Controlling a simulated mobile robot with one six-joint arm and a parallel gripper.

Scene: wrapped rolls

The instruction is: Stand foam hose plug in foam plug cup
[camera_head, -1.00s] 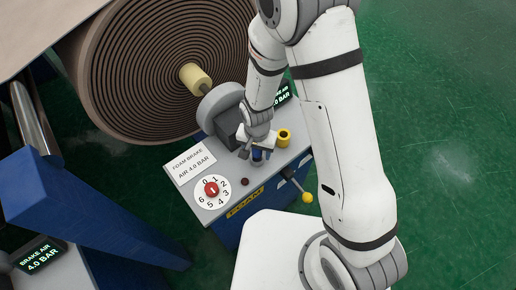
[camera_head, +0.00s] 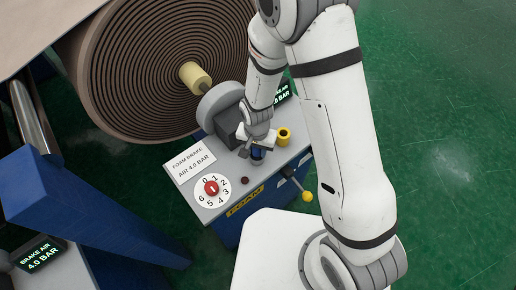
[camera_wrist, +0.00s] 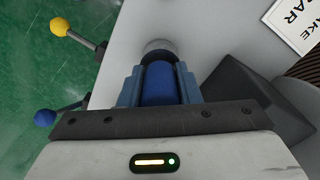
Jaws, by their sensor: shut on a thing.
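My gripper (camera_head: 257,151) is low over the grey top of the foam brake box. In the wrist view my gripper (camera_wrist: 159,84) has its two blue-grey fingers shut on a blue cylinder, which looks like the foam hose plug (camera_wrist: 158,84). A dark band and a rounded grey end show beyond the fingers. In the head view the dark blue plug (camera_head: 258,155) is small and partly covered by the gripper; I cannot tell whether it touches the top. A yellow cup with a dark opening (camera_head: 284,138), apparently the foam plug cup, stands just right of the gripper. The wrist view does not show it.
A numbered dial with a red centre (camera_head: 211,188) and a dark red button (camera_head: 245,181) lie front left on the box. A yellow-knobbed lever (camera_head: 307,196) sticks out at the front right. A dark block (camera_wrist: 255,95) stands beside the gripper. A large wound roll (camera_head: 150,70) is behind.

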